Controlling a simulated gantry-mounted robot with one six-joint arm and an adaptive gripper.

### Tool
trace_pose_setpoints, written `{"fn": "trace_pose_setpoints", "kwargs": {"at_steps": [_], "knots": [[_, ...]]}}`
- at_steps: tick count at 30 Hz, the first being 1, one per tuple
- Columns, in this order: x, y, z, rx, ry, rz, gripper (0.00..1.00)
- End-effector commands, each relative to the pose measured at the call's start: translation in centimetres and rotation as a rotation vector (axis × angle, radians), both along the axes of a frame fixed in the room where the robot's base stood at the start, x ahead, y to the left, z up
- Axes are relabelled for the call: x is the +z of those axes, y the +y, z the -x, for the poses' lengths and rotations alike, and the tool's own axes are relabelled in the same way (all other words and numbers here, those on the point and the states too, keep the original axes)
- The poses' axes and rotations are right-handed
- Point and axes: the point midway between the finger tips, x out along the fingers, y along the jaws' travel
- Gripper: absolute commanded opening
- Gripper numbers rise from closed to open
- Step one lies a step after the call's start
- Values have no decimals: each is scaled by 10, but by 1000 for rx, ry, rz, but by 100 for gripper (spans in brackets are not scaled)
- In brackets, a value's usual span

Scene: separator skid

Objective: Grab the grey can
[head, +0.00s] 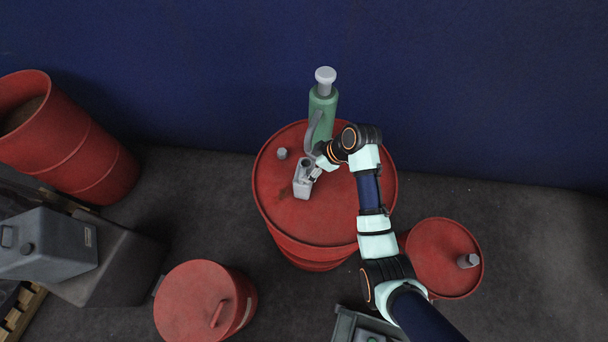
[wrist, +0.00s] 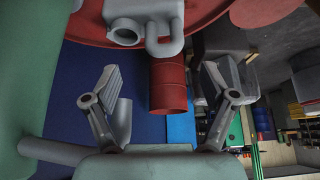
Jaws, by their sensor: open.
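A small light-grey can (head: 302,187) with a round open mouth stands on top of the middle red drum (head: 325,215). In the wrist view the can (wrist: 140,18) is at the top, showing its round mouth and a curved handle. My gripper (head: 316,172) is at the can's upper right in the head view, partly overlapping it. In the wrist view my gripper (wrist: 163,75) has its two fingers spread wide with nothing between them. The can lies beyond the fingertips there, and no contact shows.
A tall green flask (head: 321,105) with a grey handle stands behind the can; it fills the left edge of the wrist view. A small grey cap (head: 282,153) lies on the drum. Other red drums and a larger grey canister (head: 50,244) stand around.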

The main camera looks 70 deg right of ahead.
Motion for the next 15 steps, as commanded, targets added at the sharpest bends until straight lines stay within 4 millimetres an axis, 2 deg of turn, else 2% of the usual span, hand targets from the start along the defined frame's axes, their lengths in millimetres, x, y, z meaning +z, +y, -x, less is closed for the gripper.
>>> {"fn": "trace_pose_setpoints", "kwargs": {"at_steps": [8,15], "knots": [[-13,2,-8,1,0,0,85],[-48,6,-28,0,0,0,85]]}}
